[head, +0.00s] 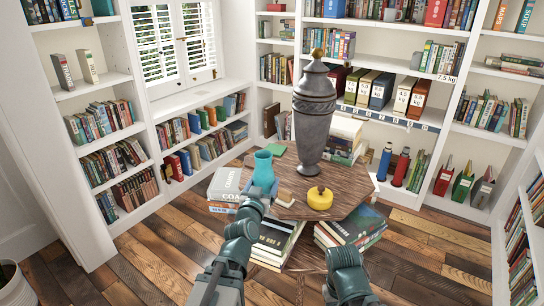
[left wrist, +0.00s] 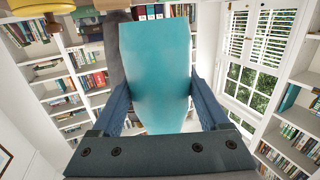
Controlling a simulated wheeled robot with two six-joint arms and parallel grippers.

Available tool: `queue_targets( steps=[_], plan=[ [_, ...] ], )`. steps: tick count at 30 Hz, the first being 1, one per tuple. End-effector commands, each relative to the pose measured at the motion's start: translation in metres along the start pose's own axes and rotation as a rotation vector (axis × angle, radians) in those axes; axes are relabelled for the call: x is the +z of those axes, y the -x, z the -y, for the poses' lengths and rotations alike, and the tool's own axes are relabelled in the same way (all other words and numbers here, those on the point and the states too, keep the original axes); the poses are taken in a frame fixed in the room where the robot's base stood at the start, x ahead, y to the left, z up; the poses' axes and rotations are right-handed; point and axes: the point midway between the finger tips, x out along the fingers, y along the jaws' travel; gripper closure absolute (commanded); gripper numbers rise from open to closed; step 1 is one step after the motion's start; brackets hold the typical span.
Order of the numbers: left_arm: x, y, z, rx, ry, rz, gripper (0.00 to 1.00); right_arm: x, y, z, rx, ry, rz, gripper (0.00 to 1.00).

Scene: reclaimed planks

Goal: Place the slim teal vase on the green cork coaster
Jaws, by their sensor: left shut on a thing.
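The slim teal vase (head: 263,165) is upright in my left gripper (head: 262,189), above the left part of the wooden table. In the left wrist view the vase (left wrist: 158,75) fills the space between the two blue fingers of the gripper (left wrist: 160,105), which is shut on it. The green cork coaster (head: 277,150) lies flat near the table's far left edge, just behind and right of the vase. The coaster looks bare; the vase and the coaster look apart. My right arm shows at the bottom, but its gripper is not visible.
A tall grey urn (head: 313,115) stands on the table (head: 350,182), right of the coaster. A yellow round object (head: 319,198) sits near the front edge, with a small tan item (head: 285,198) left of it. Book stacks (head: 226,184) surround the table.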

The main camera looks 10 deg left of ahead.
Motion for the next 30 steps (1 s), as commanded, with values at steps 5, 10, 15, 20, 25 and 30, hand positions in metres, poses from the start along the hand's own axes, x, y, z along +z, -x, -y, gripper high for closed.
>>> queue_targets(
  steps=[5,10,15,20,25,30],
  plan=[
    [-0.052,0.003,0.000,-0.001,0.000,-0.001,0.97,0.003,0.051,-0.005,0.000,0.000,0.000,0.50],
    [-0.104,0.005,0.000,-0.001,0.000,-0.001,0.97,0.006,0.103,-0.010,0.000,0.000,0.000,0.50],
    [-0.153,0.008,0.000,-0.001,0.000,-0.001,0.97,0.009,0.152,-0.015,0.000,-0.001,0.000,0.50],
    [-0.175,0.009,0.000,-0.001,0.000,-0.001,0.97,0.010,0.174,-0.017,0.000,-0.001,0.000,0.50],
    [-0.176,0.009,0.000,-0.001,0.000,-0.001,0.97,0.010,0.175,-0.017,0.000,-0.001,0.000,0.50],
    [-0.174,0.009,0.000,-0.001,0.000,-0.001,0.97,0.010,0.173,-0.017,0.000,-0.001,0.000,0.50]
  ],
)
